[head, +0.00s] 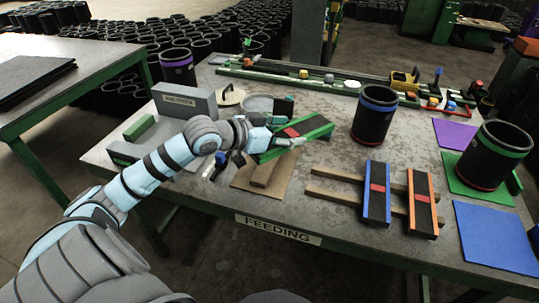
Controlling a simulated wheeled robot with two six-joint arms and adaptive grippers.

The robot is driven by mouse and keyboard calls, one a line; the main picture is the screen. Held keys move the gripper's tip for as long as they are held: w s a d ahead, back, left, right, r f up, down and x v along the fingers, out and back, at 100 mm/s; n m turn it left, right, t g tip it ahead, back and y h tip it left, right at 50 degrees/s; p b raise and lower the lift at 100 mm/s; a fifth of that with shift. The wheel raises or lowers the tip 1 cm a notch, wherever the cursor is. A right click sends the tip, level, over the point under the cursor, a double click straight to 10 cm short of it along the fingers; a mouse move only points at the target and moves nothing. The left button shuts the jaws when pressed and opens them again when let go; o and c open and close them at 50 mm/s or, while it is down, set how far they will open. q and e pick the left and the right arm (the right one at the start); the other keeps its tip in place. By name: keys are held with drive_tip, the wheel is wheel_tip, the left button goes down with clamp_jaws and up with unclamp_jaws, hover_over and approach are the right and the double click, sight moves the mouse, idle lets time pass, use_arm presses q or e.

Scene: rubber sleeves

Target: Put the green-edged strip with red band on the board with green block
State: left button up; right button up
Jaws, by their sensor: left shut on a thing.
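The green-edged strip with a red band (316,127) is black between its green edges. My left gripper (287,142) is shut on it and holds it tilted above the table, over the far side of a brown board (242,182) with wooden bars. A green block (139,128) sits on a grey base at the left of the table. Another green block (515,183) stands at the right edge by a green mat (462,185). I cannot tell which is the task's board. My right gripper is not in view.
A blue-edged strip (376,205) and an orange-edged strip (421,210) lie across wooden rails (330,195). Black sleeves stand with a blue rim (372,118), a green rim (492,158) and a purple rim (178,70). A blue mat (495,238) lies front right.

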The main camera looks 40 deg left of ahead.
use_arm(q)
drive_tip(key=w+a+r+n+y, duration=0.2)
drive_tip(key=w+a+n+y, duration=0.5)
drive_tip(key=a+y, duration=0.25)
drive_tip(key=shift+h, duration=0.45)
drive_tip(key=f+b, duration=0.2)
drive_tip(key=f, duration=0.4)
drive_tip(key=f+b, duration=0.1)
drive_tip(key=f, duration=0.5)
drive_tip(key=f+b, duration=0.2)
drive_tip(key=f, duration=0.5)
drive_tip(key=shift+s+a+b, duration=0.25)
drive_tip(key=shift+a+b, duration=0.1)
drive_tip(key=shift+a, duration=0.05)
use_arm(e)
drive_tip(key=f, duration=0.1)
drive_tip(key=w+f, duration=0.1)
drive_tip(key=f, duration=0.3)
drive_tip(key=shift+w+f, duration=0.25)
use_arm(q)
drive_tip(key=o, duration=1.1)
drive_tip(key=shift+o, duration=0.4)
drive_tip(key=shift+r, duration=0.1)
